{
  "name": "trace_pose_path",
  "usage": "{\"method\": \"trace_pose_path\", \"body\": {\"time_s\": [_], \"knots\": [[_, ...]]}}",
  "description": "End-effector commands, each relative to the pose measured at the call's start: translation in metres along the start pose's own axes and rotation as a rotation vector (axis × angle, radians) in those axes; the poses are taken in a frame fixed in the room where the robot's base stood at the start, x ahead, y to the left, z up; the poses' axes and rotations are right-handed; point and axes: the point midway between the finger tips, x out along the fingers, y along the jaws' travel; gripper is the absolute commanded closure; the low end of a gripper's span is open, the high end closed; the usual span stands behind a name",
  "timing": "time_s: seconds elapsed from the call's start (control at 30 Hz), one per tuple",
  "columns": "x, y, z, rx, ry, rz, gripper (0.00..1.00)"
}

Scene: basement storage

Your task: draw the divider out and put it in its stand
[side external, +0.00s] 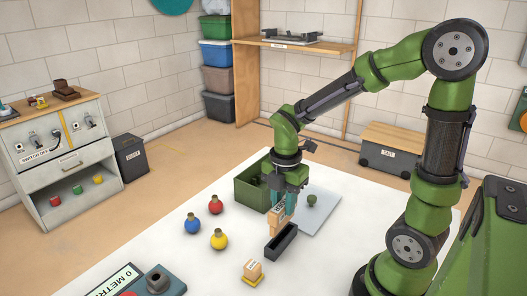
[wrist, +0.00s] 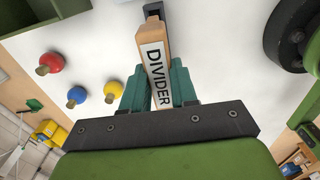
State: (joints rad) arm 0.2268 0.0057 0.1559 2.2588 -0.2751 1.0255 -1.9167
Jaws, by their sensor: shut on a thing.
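My gripper (side external: 282,204) points down over the white table and is shut on the divider (side external: 277,221), a light wooden slab. In the wrist view the divider (wrist: 157,70) stands between the two teal fingers, with its "DIVIDER" label facing the camera. A dark slotted holder (side external: 281,243), which looks like the stand, lies on the table just below and in front of the divider. Part of a dark piece (wrist: 153,6) shows at the divider's far end in the wrist view. I cannot tell whether the divider touches it or is apart.
A green open box (side external: 249,190) stands behind my gripper, beside a grey plate (side external: 318,216). Blue (side external: 192,224), red (side external: 215,204) and yellow (side external: 219,239) round flasks stand to the left.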

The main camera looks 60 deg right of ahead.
Motion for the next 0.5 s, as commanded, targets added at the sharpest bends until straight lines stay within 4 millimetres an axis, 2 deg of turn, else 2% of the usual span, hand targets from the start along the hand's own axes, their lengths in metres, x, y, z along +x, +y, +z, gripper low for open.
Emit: {"method": "trace_pose_path", "body": {"time_s": [0.2,0.5], "knots": [[0.017,0.0,0.0,0.0,0.001,-0.002,1.0],[0.024,0.0,0.0,0.001,0.0,0.0,1.0]]}}
